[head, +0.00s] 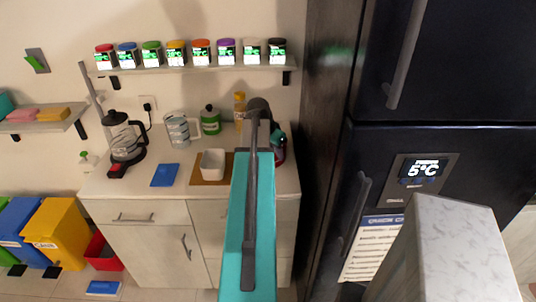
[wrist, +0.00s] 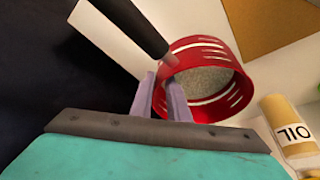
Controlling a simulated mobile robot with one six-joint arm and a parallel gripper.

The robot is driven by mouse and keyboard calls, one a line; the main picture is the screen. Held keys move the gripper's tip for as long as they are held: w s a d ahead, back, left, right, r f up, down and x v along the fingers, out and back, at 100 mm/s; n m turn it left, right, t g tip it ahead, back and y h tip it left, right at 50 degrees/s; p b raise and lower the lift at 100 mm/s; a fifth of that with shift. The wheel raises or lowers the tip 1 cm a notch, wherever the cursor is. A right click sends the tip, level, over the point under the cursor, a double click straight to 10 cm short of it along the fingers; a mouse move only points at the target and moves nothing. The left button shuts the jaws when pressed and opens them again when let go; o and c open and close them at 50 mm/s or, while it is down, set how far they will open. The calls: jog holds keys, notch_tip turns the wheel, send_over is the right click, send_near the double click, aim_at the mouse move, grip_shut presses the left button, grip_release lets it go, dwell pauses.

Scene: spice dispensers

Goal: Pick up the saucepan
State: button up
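The saucepan (wrist: 207,78) is red with pale slits round its wall and a speckled grey inside. It shows in the wrist view just beyond my gripper (wrist: 162,76). Its dark handle (wrist: 138,22) runs from the upper left to the pan's near left rim. My two fingers stand apart, with a gap between them, close to where the handle meets the pan. I cannot tell whether they touch it. In the head view my arm hides most of the pan; a dark reddish part (head: 282,152) shows to the right of the arm.
An oil bottle (wrist: 292,125) stands near the pan. The dark fridge (head: 330,150) rises close on the right. A white container (head: 213,163) on a brown board, a blue item (head: 165,174) and a coffee maker (head: 123,138) occupy the counter to the left.

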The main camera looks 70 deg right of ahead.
grip_shut()
jog(key=shift+s, duration=0.1)
dwell(0.9)
jog(key=shift+r, duration=0.15)
dwell(0.4)
jog(key=shift+r+b, duration=0.7)
jog(key=shift+r, duration=0.9)
jog(key=s+a+b, duration=0.2)
jog(key=a+b, duration=0.4)
jog(key=a, duration=0.1)
jog(key=s+a+r+b, duration=0.1)
jog(key=s+a+b, duration=0.1)
jog(key=a+b, duration=0.4)
jog(key=shift+s+a+r, duration=0.2)
jog(key=shift+s+a, duration=0.1)
jog(key=shift+a, duration=0.75)
jog(key=shift+r, duration=0.15)
